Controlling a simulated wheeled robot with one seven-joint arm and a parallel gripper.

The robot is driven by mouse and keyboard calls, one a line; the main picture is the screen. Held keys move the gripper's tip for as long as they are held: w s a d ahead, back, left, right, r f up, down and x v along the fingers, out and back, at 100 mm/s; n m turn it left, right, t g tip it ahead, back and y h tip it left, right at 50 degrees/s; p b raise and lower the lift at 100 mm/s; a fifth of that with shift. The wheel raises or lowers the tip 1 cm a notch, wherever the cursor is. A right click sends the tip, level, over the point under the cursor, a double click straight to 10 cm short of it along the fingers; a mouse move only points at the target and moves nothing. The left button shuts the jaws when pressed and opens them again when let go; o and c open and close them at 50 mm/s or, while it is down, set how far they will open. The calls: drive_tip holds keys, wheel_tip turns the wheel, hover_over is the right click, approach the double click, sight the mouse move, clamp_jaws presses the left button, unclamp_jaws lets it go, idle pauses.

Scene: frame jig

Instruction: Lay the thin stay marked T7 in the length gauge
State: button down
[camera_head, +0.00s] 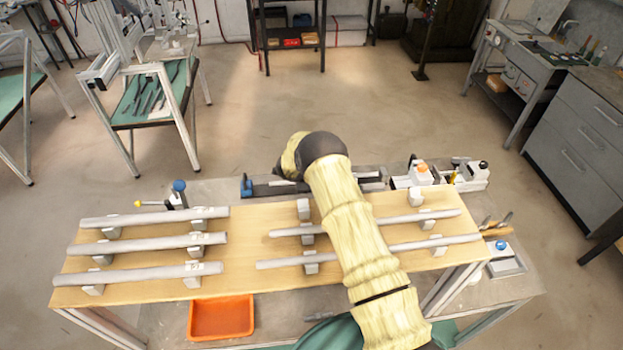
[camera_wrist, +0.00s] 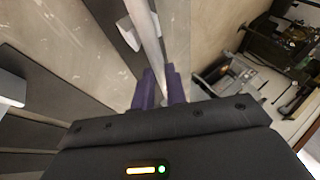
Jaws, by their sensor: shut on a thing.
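My gripper (camera_wrist: 160,88) shows in the wrist view with its purple fingers shut on a thin pale stay (camera_wrist: 148,38), which runs away from the fingers toward the top edge. I cannot read a mark on it. In the head view my arm hides the gripper and the held stay. A long dark rail (camera_head: 270,188) with a blue end block (camera_head: 246,186), apparently the length gauge, lies behind the wooden board; my arm covers part of it. Two thin stays, one farther (camera_head: 440,215) and one nearer (camera_head: 272,264), rest on blocks at the right, passing behind my arm.
Three thicker tubes (camera_head: 150,217) with labels rest on blocks at the left of the wooden board (camera_head: 245,235). A farther support block (camera_head: 304,209) is bare. An orange tray (camera_head: 221,318) sits below the board's front edge. White-and-grey devices (camera_head: 420,175) stand behind right.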

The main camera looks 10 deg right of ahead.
drive_tip(key=c, duration=1.3)
unclamp_jaws()
drive_tip(key=shift+c, duration=0.2)
drive_tip(key=shift+a+r, duration=0.1)
drive_tip(key=b+v, duration=0.4)
drive_tip(key=v, duration=1.3)
drive_tip(key=shift+s+r, duration=0.1)
